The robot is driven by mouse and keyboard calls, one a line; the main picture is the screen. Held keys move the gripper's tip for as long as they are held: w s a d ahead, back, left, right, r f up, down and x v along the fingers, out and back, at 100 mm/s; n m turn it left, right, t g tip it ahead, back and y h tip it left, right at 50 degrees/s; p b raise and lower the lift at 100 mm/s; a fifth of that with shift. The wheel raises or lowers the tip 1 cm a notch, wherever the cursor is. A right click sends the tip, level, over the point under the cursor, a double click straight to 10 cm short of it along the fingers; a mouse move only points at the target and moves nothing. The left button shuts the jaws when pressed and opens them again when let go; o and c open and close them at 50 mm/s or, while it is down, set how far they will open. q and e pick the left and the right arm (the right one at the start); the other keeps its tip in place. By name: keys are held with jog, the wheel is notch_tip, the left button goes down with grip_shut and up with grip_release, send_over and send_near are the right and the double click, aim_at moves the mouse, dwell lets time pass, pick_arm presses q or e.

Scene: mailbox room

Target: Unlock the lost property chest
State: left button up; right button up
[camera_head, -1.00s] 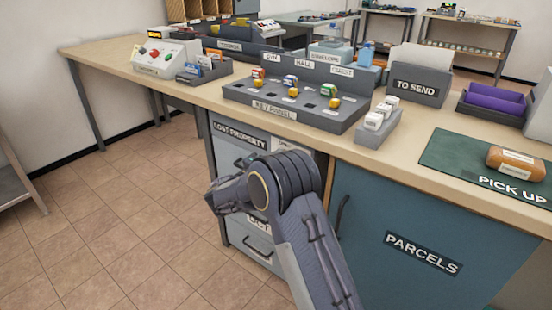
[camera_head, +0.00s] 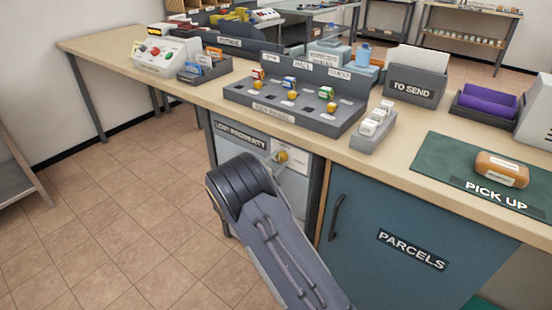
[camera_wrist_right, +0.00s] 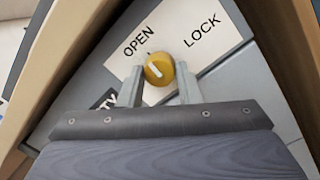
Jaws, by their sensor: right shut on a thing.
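The lost property chest (camera_head: 240,134) is a grey front under the counter, partly hidden by my right arm. A yellow knob (camera_head: 282,157) sits on its white plate. In the right wrist view, the knob (camera_wrist_right: 158,69) is between the two fingers of my right gripper (camera_wrist_right: 158,82), which is shut on it. The words OPEN and LOCK stand above the knob on the plate (camera_wrist_right: 172,35). The knob's white mark leans up and left, toward OPEN. My left gripper is not in view.
The blue parcels door (camera_head: 400,220) with a dark handle (camera_head: 335,217) is just right of the chest. The key rack (camera_head: 300,115) stands on the counter above. A green pick-up mat (camera_head: 450,165) bears a brown parcel (camera_head: 502,170). The floor at left is clear.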

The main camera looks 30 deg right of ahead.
jog(key=shift+n+p, duration=0.3)
jog(key=shift+n, duration=0.3)
jog(key=shift+f, duration=0.1)
jog(key=o, duration=1)
jog(key=v, duration=0.8)
jog(key=shift+p, duration=0.3)
jog(key=shift+d, duration=0.15)
